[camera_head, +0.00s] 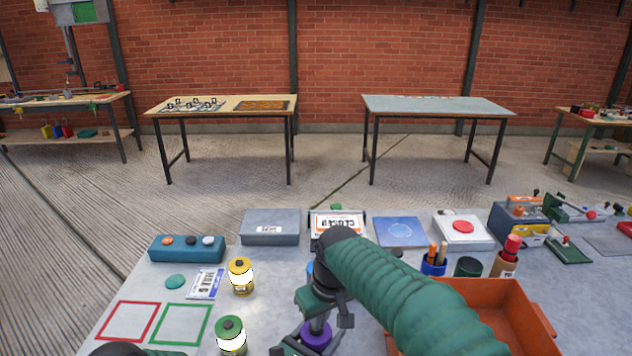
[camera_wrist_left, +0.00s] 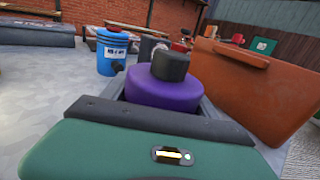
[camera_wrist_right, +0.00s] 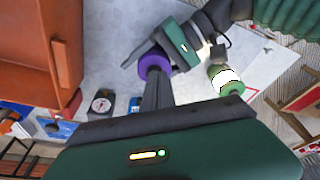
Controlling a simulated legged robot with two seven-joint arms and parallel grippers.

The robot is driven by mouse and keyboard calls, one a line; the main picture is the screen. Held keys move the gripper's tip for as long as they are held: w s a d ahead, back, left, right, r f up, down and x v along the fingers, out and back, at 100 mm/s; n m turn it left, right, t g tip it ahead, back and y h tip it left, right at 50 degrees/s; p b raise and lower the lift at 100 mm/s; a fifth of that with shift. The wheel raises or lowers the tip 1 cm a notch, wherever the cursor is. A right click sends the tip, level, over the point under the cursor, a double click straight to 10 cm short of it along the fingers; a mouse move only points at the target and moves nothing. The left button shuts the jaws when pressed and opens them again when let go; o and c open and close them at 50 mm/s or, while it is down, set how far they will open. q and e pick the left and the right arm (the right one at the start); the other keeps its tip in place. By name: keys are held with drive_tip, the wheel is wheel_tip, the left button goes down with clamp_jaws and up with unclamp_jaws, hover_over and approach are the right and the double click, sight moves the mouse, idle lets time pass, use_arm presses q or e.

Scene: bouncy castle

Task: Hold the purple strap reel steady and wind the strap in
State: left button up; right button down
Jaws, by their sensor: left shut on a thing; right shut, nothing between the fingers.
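The purple strap reel (camera_head: 316,336) is near the front of the table, partly hidden by my right arm. In the left wrist view the reel (camera_wrist_left: 165,92) has a black round knob (camera_wrist_left: 171,65) on top. My left gripper (camera_head: 296,346) is shut on the reel at its side; its fingers (camera_wrist_left: 160,115) lie against the purple body. My right gripper (camera_head: 318,303) is above the reel, shut and empty. In the right wrist view its fingers (camera_wrist_right: 157,88) end close to the reel (camera_wrist_right: 154,64); contact cannot be told. I cannot make out the strap.
An orange bin (camera_head: 490,305) stands close right of the reel. A yellow-topped jar (camera_head: 240,276) and a green-topped jar (camera_head: 231,335) stand left. A blue canister (camera_wrist_left: 112,50) is behind the reel. Red and green outlined squares (camera_head: 128,322) mark clear table at left.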

sight(318, 338)
drive_tip(key=shift+r, duration=0.15)
drive_tip(key=shift+w+d+f, duration=0.2)
drive_tip(key=shift+d+f, duration=0.1)
drive_tip(key=shift+f, duration=0.7)
drive_tip(key=shift+w+d+f, duration=0.25)
drive_tip(key=shift+d+f, duration=0.05)
drive_tip(key=shift+f, duration=0.75)
drive_tip(key=shift+w+d+f, duration=0.2)
drive_tip(key=shift+d+f, duration=0.1)
drive_tip(key=shift+f, duration=0.7)
drive_tip(key=shift+w+a, duration=0.1)
drive_tip(key=shift+a, duration=0.05)
drive_tip(key=shift+a, duration=0.1)
drive_tip(key=shift+s+a+r, duration=0.1)
drive_tip(key=shift+s+a, duration=0.15)
drive_tip(key=shift+a, duration=0.3)
